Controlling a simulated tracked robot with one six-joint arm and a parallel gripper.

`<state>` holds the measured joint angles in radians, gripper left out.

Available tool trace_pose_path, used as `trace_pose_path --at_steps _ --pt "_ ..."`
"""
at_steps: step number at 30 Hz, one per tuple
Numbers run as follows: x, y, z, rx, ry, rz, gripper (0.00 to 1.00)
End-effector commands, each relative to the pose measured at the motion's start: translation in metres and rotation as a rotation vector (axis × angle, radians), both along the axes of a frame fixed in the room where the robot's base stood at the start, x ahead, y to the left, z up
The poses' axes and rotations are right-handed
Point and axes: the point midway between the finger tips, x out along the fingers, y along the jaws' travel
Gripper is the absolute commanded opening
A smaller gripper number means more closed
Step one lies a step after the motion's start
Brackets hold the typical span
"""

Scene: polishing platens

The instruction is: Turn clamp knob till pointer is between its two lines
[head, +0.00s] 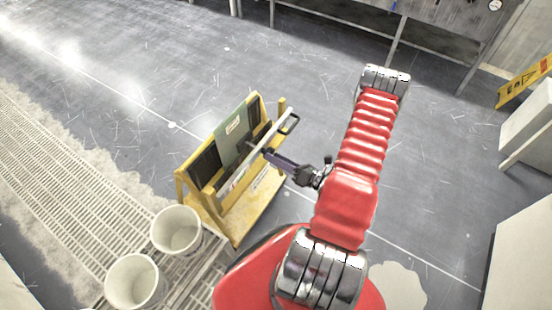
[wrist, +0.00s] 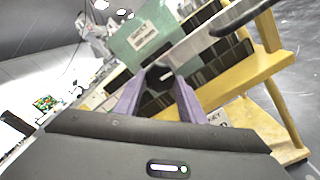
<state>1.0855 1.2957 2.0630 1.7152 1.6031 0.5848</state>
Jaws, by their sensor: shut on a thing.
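The clamp knob (wrist: 158,74) is a small dark knob on the front of a metal bar (wrist: 215,42), in the middle of the wrist view. My gripper (wrist: 158,88) has purple fingers and is shut on the knob. In the head view my gripper (head: 262,152) reaches in from the right to the front of the yellow rack (head: 240,222). A green panel (head: 232,137) with a white label stands in the rack behind the bar; it also shows in the wrist view (wrist: 130,50). The pointer and its two lines cannot be made out.
A long bench (head: 440,30) is at the back. A yellow sign (head: 525,80) and pale boxes (head: 530,125) are at the right. The grey floor behind the rack is open.

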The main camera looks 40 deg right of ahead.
Motion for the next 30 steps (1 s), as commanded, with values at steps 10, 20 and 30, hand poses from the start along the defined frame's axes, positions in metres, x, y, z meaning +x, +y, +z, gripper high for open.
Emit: trace_pose_path --at_steps 10,20,30 --pt "0.0003 -0.0021 -0.0004 0.036 0.015 -0.005 0.14" --pt "0.0003 -0.0020 -0.0005 0.034 0.014 -0.004 0.45" --pt "0.0001 -0.0009 -0.0002 0.036 0.013 -0.002 0.55"
